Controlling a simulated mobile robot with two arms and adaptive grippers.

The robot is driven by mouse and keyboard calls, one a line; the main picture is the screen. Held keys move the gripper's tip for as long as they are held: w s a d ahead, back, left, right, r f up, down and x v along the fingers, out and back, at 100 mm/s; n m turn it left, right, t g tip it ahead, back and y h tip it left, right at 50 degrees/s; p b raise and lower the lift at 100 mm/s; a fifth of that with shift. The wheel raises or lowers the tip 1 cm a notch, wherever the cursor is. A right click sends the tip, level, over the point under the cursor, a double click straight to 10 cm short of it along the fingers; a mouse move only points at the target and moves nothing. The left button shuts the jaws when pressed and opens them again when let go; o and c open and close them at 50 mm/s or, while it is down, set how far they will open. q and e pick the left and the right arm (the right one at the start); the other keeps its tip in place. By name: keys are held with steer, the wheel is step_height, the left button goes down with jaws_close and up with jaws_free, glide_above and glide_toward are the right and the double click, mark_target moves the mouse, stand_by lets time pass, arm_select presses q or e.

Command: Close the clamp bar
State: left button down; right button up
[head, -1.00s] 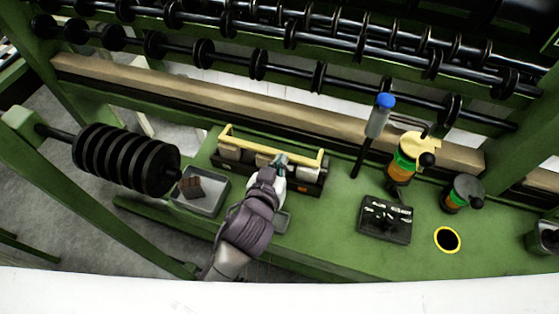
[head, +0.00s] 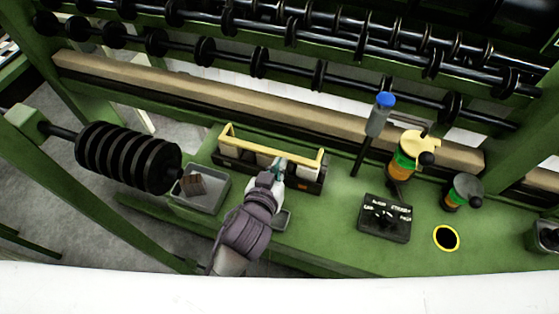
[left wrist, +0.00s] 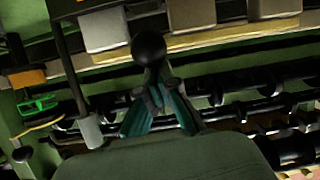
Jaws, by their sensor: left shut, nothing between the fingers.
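The yellow clamp bar (head: 265,144) runs along the back of a black holder (head: 228,165) on the green bench, with a short arm at each end. Pale blocks (head: 262,159) sit in the holder. My left gripper (head: 279,161) is shut and empty at the holder, right of its middle, in front of the bar. In the left wrist view its teal fingers (left wrist: 160,112) are close to a black ball knob (left wrist: 148,48); I cannot tell whether they touch it. The yellow bar also shows there (left wrist: 215,42), beside the blocks. My right gripper is not in view.
A grey tray (head: 210,204) with a brown block stands left of the holder. To the right are a blue-topped tool (head: 378,117), an orange-green spool device (head: 402,167), a dial panel (head: 386,218) and a yellow-rimmed hole (head: 446,238). Roller racks (head: 260,62) stand behind.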

arm_select(q)
steer(key=r+p, duration=0.1)
steer(key=w+r, duration=0.1)
steer(key=r+p, duration=0.1)
steer(key=shift+w+r+p, duration=0.25)
steer(key=shift+w+p, duration=0.1)
steer(key=shift+w, duration=0.05)
steer(key=shift+s+a+b, duration=0.1)
steer(key=shift+s+b, duration=0.45)
steer(key=shift+s, duration=0.65)
steer(key=b+v, duration=0.1)
steer(key=v, duration=0.6)
steer(key=shift+s+a+f, duration=0.15)
steer(key=shift+s+a, duration=0.05)
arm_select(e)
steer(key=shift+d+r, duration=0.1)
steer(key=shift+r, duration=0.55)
